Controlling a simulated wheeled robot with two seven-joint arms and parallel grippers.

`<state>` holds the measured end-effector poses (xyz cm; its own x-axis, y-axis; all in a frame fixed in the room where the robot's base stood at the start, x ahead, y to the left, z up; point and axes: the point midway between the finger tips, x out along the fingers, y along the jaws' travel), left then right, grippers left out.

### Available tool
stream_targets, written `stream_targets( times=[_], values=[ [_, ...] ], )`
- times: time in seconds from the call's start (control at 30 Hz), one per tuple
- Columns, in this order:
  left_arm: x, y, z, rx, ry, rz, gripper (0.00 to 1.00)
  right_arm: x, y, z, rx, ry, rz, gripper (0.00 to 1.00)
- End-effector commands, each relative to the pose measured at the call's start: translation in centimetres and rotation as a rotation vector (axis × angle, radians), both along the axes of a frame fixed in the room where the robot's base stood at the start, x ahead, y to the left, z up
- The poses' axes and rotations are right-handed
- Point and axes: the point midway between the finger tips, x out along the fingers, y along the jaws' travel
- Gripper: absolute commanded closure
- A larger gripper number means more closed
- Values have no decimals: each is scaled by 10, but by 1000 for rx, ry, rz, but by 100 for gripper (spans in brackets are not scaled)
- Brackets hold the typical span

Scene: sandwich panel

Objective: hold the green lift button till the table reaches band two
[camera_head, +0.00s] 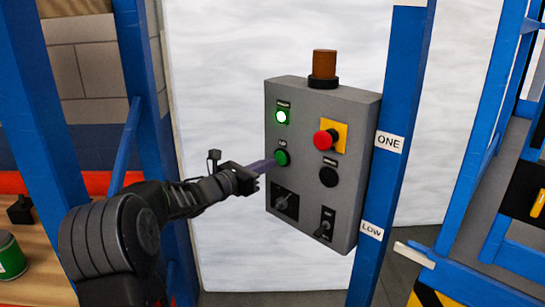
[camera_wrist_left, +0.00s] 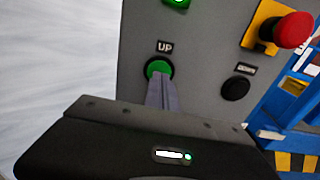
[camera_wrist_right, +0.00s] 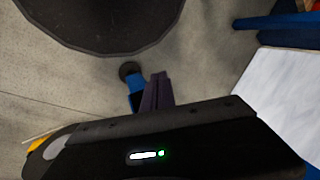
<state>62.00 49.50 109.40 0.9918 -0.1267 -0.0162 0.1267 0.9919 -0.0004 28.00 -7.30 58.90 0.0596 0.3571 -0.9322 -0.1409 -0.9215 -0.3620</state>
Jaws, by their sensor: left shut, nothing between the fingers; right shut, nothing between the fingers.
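The green UP button (camera_head: 282,157) is on the left part of a grey control box; it also shows in the left wrist view (camera_wrist_left: 158,67). My left gripper (camera_head: 275,162) is shut and empty, its fingertips at the button's lower edge and overlapping it in view. I cannot tell whether the button is pressed in. A blue post (camera_head: 404,95) carries a ONE label (camera_head: 389,142) and a LOW label (camera_head: 372,230); no band two label shows. A white pointer (camera_head: 414,254) is right of the post, near LOW height. My right gripper (camera_wrist_right: 158,92) is shut and empty above the floor.
The box has a lit green lamp (camera_head: 282,116), a red stop button (camera_head: 327,139) on yellow, a black button (camera_head: 328,177) and two switches below. An orange beacon (camera_head: 324,65) tops it. Blue frame bars (camera_head: 490,110) stand at right; a green can (camera_head: 11,256) stands at left.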

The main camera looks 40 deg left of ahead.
Motion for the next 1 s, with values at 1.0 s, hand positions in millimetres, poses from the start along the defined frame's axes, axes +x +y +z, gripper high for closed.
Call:
stream_targets(
  times=[1.0],
  values=[
    [44,-6,0,1,-2,1,100,0,0,-19,0,-1,0,100]
  ],
)
